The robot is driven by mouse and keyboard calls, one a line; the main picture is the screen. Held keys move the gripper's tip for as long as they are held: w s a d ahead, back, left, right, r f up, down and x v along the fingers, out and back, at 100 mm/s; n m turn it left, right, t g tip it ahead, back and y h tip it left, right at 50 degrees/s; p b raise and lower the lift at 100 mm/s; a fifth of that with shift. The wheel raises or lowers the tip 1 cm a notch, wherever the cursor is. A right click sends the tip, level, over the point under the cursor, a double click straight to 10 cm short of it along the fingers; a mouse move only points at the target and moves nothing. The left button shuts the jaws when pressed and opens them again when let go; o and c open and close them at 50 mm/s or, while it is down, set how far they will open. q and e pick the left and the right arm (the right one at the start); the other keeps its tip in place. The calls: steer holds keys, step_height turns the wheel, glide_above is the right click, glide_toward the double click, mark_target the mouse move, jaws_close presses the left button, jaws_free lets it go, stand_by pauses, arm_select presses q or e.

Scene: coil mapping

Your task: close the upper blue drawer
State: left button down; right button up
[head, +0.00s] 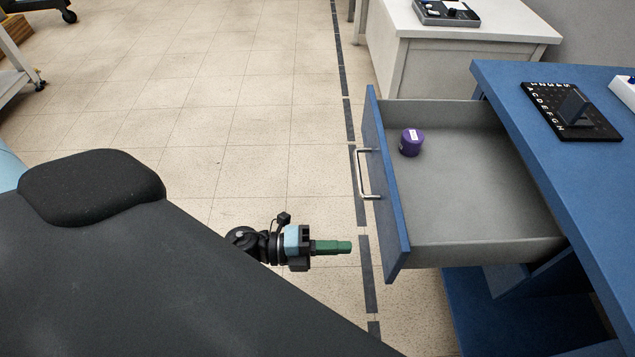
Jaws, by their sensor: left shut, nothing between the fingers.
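The upper blue drawer (397,215) is pulled well out of the blue desk (560,165) at the right. Its grey inside shows, and a metal bar handle (362,172) sits on its front. A small purple jar (411,142) with a white label stands in the drawer near the front panel. My left gripper (349,247) is shut and empty, with green fingers pointing right at the drawer front. It is to the left of the drawer front's near end, below the handle in the picture, with a small gap to the panel. My right gripper is not in view.
On the desk top lie a black lettered board (571,112) and a white object (624,90) at the right edge. A white cabinet (400,60) with a device (446,12) on it stands behind. The tiled floor (240,120) left of the drawer is clear.

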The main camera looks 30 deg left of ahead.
mark_target(388, 247)
arm_select(q)
steer(key=x, duration=0.6)
steer(key=shift+r+p, duration=0.1)
steer(key=shift+p, duration=0.3)
steer(key=shift+w+d, duration=0.35)
steer(key=shift+d, duration=0.2)
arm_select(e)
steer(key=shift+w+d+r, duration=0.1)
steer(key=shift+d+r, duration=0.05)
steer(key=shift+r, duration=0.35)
